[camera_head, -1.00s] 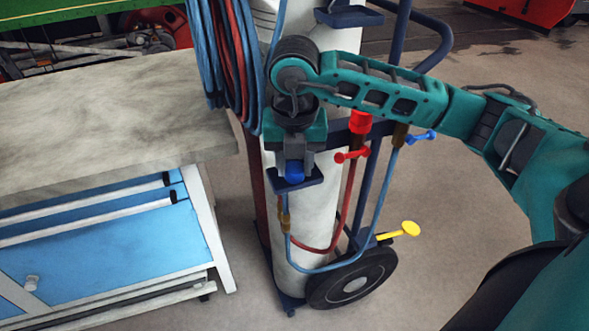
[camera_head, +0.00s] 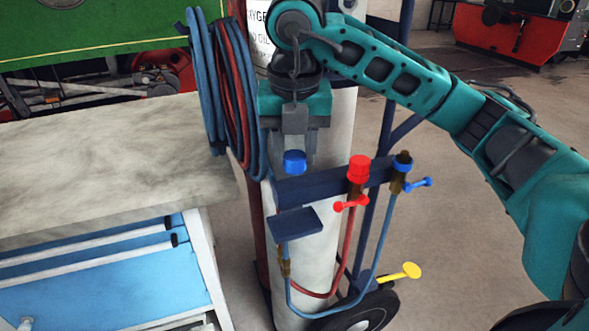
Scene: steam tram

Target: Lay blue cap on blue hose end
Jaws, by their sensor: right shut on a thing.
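My right gripper (camera_head: 297,150) points down and is shut on the blue cap (camera_head: 294,162), above and to the left of the dark blue rack bar. The blue hose (camera_head: 382,235) rises at the right to a brass, dark-topped blue hose end (camera_head: 402,162) in the bar, with a blue lever (camera_head: 418,183) beside it. No cap sits on that end. The blue cap is apart from it, to its left. My left gripper is not in view.
A red cap (camera_head: 358,168) sits on the red hose end beside the blue one. A small empty shelf (camera_head: 296,222) is below my gripper. Coiled hoses (camera_head: 222,90) hang at the left, near a workbench (camera_head: 100,160). A yellow-handled lever (camera_head: 410,271) sticks out lower right.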

